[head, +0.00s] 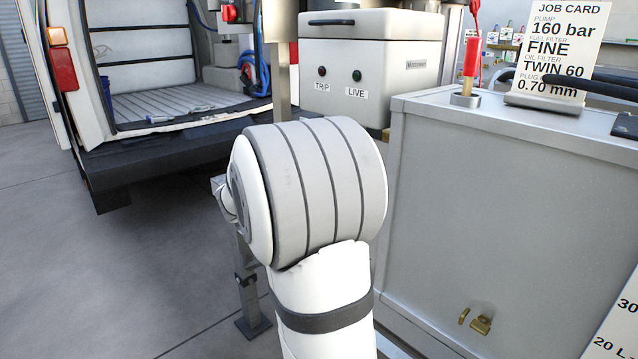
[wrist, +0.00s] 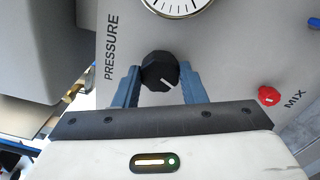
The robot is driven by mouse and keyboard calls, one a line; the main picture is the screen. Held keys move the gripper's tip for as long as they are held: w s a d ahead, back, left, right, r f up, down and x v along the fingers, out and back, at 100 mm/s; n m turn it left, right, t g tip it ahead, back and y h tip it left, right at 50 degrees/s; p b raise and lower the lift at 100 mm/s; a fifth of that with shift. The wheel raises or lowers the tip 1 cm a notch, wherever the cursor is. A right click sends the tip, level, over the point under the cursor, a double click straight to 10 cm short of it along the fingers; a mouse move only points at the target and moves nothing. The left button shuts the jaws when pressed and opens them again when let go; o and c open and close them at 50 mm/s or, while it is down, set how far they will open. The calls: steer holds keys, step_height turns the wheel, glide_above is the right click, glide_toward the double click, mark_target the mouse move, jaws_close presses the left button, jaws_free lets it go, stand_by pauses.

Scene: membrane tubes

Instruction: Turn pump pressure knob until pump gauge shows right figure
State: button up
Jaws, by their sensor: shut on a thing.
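In the wrist view the black pressure knob (wrist: 160,71) sits on a grey panel beside the word PRESSURE. Its white pointer line points to the lower right. My gripper (wrist: 159,78) has a blue finger on each side of the knob and is shut on it. The pump gauge (wrist: 178,6) is cut off by the top edge of the wrist view; only the lower rim and some ticks show, and no needle or figure can be read. In the head view a job card (head: 550,45) reads PUMP 160 bar. My arm hides the knob and gauge there.
A red MIX knob (wrist: 268,95) is on the panel, right of my gripper. In the head view a white box (head: 405,35) bears TRIP and LIVE lamps. A grey cabinet (head: 480,220) stands at right, with a red-handled tool (head: 471,60) on top. An open van (head: 160,100) is at left.

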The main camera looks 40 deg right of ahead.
steer(key=shift+m+b, duration=0.3)
steer(key=shift+b, duration=0.05)
steer(key=o, duration=1)
steer(key=shift+d, duration=0.1)
steer(key=a, duration=0.8)
steer(key=shift+s+f, duration=0.1)
steer(key=shift+s, duration=0.25)
steer(key=shift+d, duration=0.1)
